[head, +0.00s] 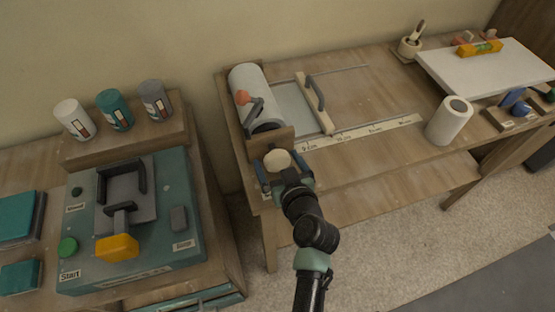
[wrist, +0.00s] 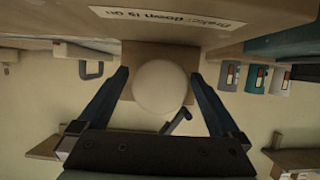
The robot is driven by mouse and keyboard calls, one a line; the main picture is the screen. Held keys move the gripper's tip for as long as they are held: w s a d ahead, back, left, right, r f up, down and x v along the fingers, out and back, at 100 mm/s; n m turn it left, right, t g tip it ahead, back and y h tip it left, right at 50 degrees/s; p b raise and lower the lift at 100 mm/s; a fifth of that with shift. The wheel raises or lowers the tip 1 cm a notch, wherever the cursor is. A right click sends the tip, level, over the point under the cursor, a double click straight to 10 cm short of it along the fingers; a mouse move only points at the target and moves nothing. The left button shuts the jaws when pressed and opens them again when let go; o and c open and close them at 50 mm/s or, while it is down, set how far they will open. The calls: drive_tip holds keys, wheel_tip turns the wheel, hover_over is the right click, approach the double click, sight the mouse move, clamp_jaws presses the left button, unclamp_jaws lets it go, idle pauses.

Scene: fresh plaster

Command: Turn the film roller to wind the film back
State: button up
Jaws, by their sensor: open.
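The film roller (head: 250,80) is a white cylinder lying at the left end of the wooden bench. A dark lever with an orange ball (head: 241,97) stands at its side. A wooden block is at its near end, and a round cream knob (head: 277,159) sits in front of that block. My gripper (head: 278,164) is open, with its fingers on either side of the knob. In the wrist view the knob (wrist: 160,88) fills most of the gap between the fingertips; I cannot tell whether they touch it. A label reading "Brake: down is on" (wrist: 174,17) is above it.
A board with a handled wooden bar (head: 318,104) and a marked scale (head: 360,132) lie right of the roller. A white roll (head: 449,120) stands farther right. A teal machine (head: 165,225) with a yellow handle is at the left, below several cups.

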drive_tip(key=shift+w, duration=0.1)
drive_tip(key=shift+c, duration=0.2)
drive_tip(key=c, duration=1.2)
drive_tip(key=shift+f, duration=0.1)
drive_tip(key=shift+f+m+y+b, duration=0.15)
drive_tip(key=shift+m+y+b, duration=0.55)
drive_tip(key=shift+m+b, duration=0.45)
drive_tip(key=shift+a+m+y+b, duration=0.1)
drive_tip(key=shift+m+y+b, duration=0.8)
drive_tip(key=shift+m+b, duration=0.3)
drive_tip(key=m+y+b, duration=0.1)
drive_tip(key=m+b, duration=0.1)
drive_tip(key=m, duration=0.1)
drive_tip(key=shift+g+y, duration=0.3)
drive_tip(key=shift+y, duration=0.1)
drive_tip(key=shift+a+r+m+y+b, duration=0.1)
drive_tip(key=shift+r+m+y+b, duration=0.15)
drive_tip(key=shift+m+y+b, duration=0.55)
drive_tip(key=shift+m, duration=0.45)
